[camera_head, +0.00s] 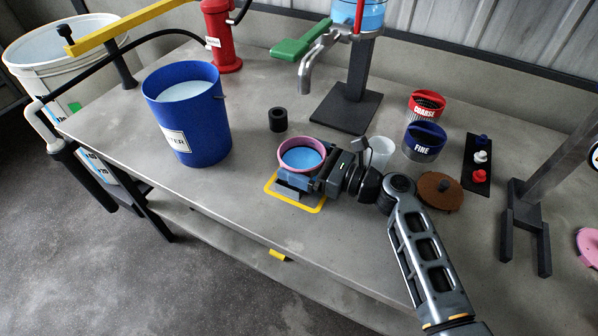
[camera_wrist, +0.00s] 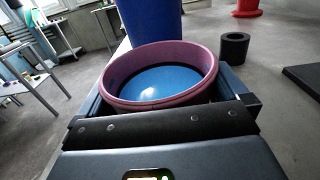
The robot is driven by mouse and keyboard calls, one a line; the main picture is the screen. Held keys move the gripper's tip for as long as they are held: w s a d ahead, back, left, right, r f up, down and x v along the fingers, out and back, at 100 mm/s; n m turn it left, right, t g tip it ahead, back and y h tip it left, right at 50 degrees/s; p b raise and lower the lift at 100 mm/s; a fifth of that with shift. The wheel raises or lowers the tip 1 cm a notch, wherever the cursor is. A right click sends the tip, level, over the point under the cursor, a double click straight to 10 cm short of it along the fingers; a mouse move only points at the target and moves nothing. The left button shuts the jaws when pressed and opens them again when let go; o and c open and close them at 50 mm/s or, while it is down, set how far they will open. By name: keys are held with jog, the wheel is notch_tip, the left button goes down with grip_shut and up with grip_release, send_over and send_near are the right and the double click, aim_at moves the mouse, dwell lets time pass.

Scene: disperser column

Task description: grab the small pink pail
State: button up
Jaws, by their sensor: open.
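The small pink pail (camera_head: 301,140) stands at the near middle of the bench and holds blue liquid. In the wrist view its pink rim (camera_wrist: 165,52) fills the middle, just ahead of my palm. My gripper (camera_head: 290,168) reaches in from the right, low over the bench. Its jaws (camera_wrist: 160,88) are open, one on each side of the pail. A tight gap or contact between the jaws and the pail's sides cannot be told. The pail's lower part is hidden by my gripper.
A yellow square outline (camera_head: 318,210) lies on the bench around the pail. A large blue bucket (camera_head: 212,130) stands left and a small black cylinder (camera_head: 278,119) behind. A tap column (camera_head: 358,85), a translucent cup (camera_head: 381,153) and lidded jars (camera_head: 424,143) stand right. The front left bench is clear.

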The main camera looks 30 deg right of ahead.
jog(key=c, duration=1)
jog(key=shift+r, duration=0.15)
jog(key=shift+c, duration=0.8)
